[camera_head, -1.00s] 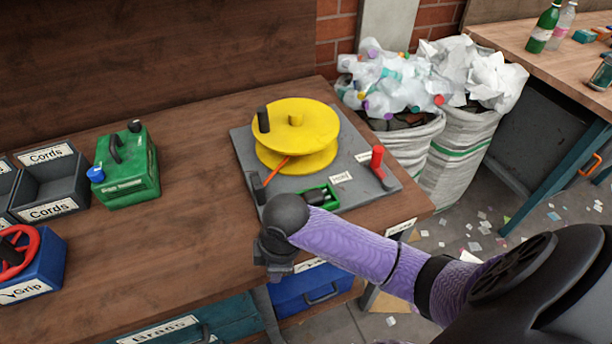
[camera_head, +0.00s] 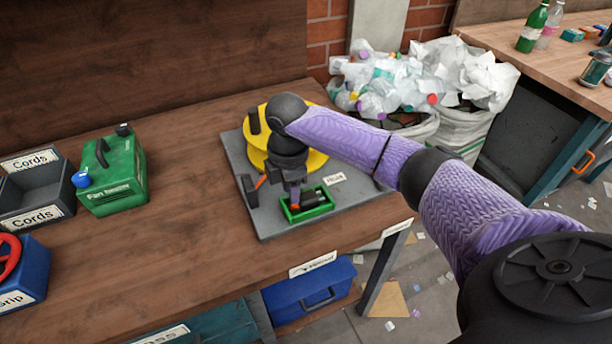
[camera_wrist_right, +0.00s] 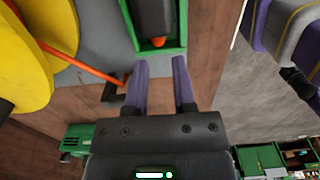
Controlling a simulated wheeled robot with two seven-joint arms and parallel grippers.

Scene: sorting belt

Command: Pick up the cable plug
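The black cable plug (camera_head: 312,198) lies in the small green tray (camera_head: 320,212) on the grey board. In the right wrist view the plug (camera_wrist_right: 153,18) is cut off by the top edge and has an orange tip at its near end; the green tray (camera_wrist_right: 162,50) surrounds it. My right gripper (camera_head: 293,205) is over the near left side of the tray. In the wrist view its two purple fingers (camera_wrist_right: 160,72) are apart with nothing between them, just short of the tray's rim. My left gripper is not in view.
A yellow reel (camera_head: 318,160) stands on the grey board (camera_head: 265,222), with an orange cable (camera_wrist_right: 85,63) running from it. A green canister (camera_head: 112,172), grey bins (camera_head: 35,192) and a blue box (camera_head: 28,280) are at left. Bare tabletop lies between.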

